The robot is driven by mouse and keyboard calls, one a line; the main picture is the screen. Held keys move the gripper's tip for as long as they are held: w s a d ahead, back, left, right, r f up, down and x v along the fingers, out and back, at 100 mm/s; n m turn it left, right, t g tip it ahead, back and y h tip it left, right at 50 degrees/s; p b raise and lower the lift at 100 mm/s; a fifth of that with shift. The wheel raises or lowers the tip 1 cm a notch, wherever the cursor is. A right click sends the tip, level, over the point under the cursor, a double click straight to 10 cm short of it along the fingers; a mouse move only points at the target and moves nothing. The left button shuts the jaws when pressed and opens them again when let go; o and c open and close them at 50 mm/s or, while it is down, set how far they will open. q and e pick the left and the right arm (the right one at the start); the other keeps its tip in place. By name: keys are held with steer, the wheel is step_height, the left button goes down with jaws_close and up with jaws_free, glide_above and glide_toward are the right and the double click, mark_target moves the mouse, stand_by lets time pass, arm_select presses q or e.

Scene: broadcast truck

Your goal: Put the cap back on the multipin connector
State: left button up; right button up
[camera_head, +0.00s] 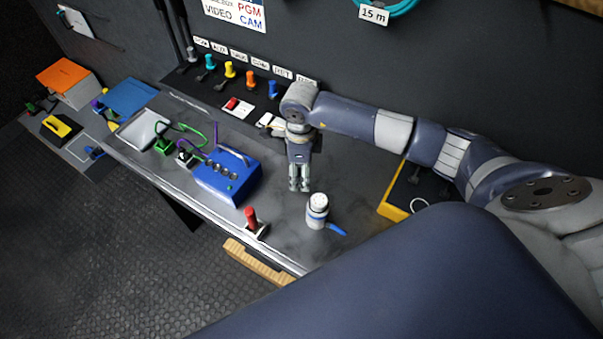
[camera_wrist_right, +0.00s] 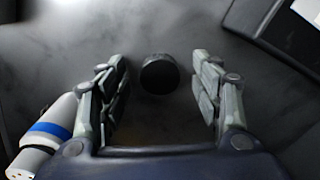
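My right gripper (camera_head: 299,186) points down over the workbench, its fingers apart in the wrist view (camera_wrist_right: 160,88). A round black piece, which looks like the cap (camera_wrist_right: 159,74), shows between and beyond the fingertips with clear gaps on both sides. I cannot make out the cap in the head view. A white cylinder with a blue band, apparently the multipin connector (camera_head: 317,212), stands on the bench just right of and nearer than the gripper, with a blue tab at its base. It also shows left of the fingers in the wrist view (camera_wrist_right: 50,132). My left gripper is out of view.
A blue box with knobs (camera_head: 227,175) stands left of the gripper. A red-topped item (camera_head: 252,220) is near the bench's front edge. A yellow-and-black case (camera_head: 398,192) lies to the right. Coloured connectors (camera_head: 230,70) line the back.

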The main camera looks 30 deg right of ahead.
steer(key=c, duration=0.5)
steer(key=shift+r, duration=0.15)
arm_select(q)
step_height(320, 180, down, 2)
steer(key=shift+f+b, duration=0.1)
steer(key=shift+b, duration=1)
arm_select(e)
step_height(320, 180, up, 10)
steer(key=shift+f, duration=0.1)
